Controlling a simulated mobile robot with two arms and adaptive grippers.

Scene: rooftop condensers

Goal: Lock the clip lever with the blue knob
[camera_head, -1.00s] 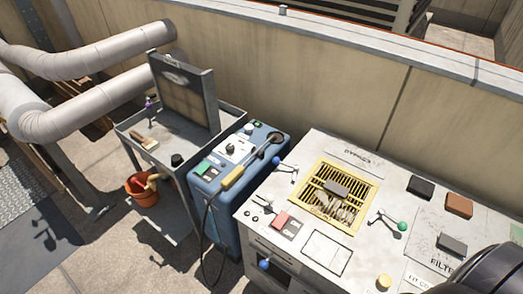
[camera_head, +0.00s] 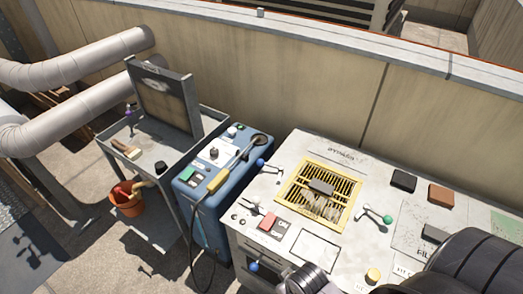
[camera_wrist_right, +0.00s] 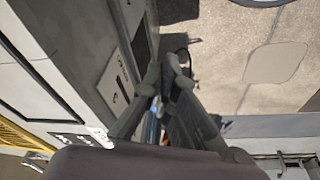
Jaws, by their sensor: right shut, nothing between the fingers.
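Two levers with blue knobs show in the head view. One blue knob (camera_head: 261,162) is at the left back of the pale condenser top. The other blue knob (camera_head: 254,266) is on the cabinet's front face, below the top edge. I cannot tell from the knob alone which one is the clip lever. My right gripper (camera_wrist_right: 164,72) shows in the wrist view, its fingers together and empty, beside the cabinet's front face. A small blue patch shows between its finger links, too obscured to identify. My left gripper is in neither view.
A lever with a green knob (camera_head: 388,219) stands right of the yellow grille (camera_head: 346,219). A blue machine (camera_head: 223,204) with a cable stands left of the cabinet. Beyond it are a grey cart (camera_head: 180,163) and an orange bucket (camera_head: 128,207). Open floor lies before the cabinet.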

